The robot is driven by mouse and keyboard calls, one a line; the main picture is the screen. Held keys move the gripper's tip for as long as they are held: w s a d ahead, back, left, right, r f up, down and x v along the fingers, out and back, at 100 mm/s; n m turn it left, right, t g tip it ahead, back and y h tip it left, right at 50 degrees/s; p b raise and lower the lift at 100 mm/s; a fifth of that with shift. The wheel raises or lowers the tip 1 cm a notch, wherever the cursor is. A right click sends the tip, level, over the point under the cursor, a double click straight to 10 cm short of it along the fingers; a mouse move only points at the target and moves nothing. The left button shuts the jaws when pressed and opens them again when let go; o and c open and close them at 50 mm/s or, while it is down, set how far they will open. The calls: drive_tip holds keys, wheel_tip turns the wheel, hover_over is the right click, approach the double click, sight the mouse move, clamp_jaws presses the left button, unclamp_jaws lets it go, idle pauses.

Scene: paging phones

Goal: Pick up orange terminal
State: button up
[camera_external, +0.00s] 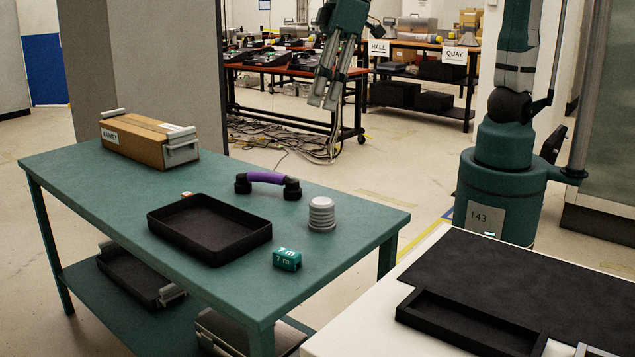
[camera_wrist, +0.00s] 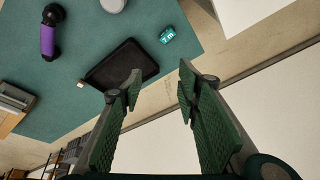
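A small orange and pale block (camera_external: 186,194), likely the orange terminal, sits on the green table at the far edge of the black tray (camera_external: 208,228), which partly hides it. In the wrist view the block (camera_wrist: 81,84) lies just beside the tray (camera_wrist: 122,66), to the left of my fingertips. My gripper (camera_external: 324,103) is raised well above and beyond the table in the external view. In the wrist view my gripper (camera_wrist: 160,80) has its fingers apart with nothing between them. The block's exact shape is too small to tell.
On the green table (camera_external: 90,165) are a purple handle (camera_external: 267,178), a grey ribbed cylinder (camera_external: 321,214), a teal "7 m" block (camera_external: 287,259) and a cardboard box (camera_external: 148,139). A white bench with a black mat (camera_external: 520,275) stands at right.

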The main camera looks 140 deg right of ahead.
drive_tip(key=w+d+f+m+g, duration=0.1)
drive_tip(key=w+d+f, duration=0.15)
drive_tip(key=d, duration=0.35)
drive_tip(key=w+d+f+m, duration=0.1)
drive_tip(key=w+d, duration=0.2)
drive_tip(key=d, duration=0.2)
drive_tip(key=m+g+y, duration=0.1)
drive_tip(key=m+g, duration=0.2)
drive_tip(key=m, duration=0.4)
hover_over(187, 194)
drive_tip(key=f, duration=2.2)
drive_tip(key=shift+a+p, duration=0.2)
drive_tip(key=shift+p, duration=0.2)
drive_tip(key=shift+s+d+f, duration=0.1)
drive_tip(key=shift+d+f, duration=0.25)
drive_tip(key=shift+f, duration=1.25)
